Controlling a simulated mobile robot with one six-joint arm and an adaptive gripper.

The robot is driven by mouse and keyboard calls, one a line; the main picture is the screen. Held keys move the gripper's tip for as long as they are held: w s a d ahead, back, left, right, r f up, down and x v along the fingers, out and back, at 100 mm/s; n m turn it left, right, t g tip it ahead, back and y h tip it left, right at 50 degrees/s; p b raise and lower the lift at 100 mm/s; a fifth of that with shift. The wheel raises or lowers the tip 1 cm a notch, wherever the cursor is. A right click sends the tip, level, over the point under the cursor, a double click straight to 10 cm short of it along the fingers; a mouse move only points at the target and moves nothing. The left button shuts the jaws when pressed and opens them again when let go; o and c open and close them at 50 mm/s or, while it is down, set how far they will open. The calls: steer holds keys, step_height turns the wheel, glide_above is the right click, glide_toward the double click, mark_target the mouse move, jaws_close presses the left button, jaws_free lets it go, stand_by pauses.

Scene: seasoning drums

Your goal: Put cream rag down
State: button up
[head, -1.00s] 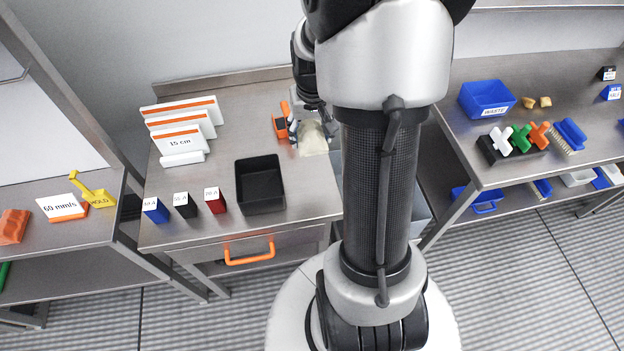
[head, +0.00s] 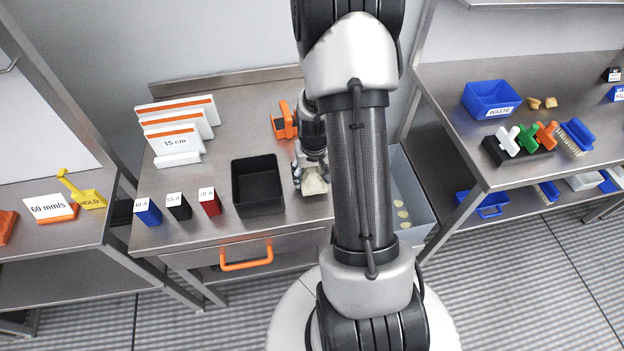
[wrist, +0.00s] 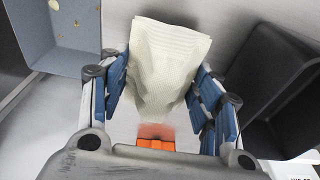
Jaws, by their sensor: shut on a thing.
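The cream rag (wrist: 165,65) is between the blue-padded fingers of my gripper (wrist: 162,95) in the wrist view. My gripper is shut on it, and the cloth spreads out beyond the fingertips. In the head view the rag (head: 314,180) shows just below my gripper (head: 311,172), over the middle table to the right of the black tray. Part of the rag is hidden by my arm. I cannot tell whether the rag touches the tabletop.
The black tray (head: 258,210) stands close to the left of the rag. An orange device (head: 284,122) is behind it. A grey bin (head: 412,215) with pale round pieces is right of the table. Coloured blocks (head: 178,206) and white plates (head: 178,130) stand at left.

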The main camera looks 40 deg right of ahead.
steer(key=shift+f, duration=1)
steer(key=shift+f+b, duration=0.25)
steer(key=shift+b, duration=0.05)
steer(key=o, duration=0.9)
steer(key=shift+r, duration=0.1)
steer(key=shift+o, duration=0.2)
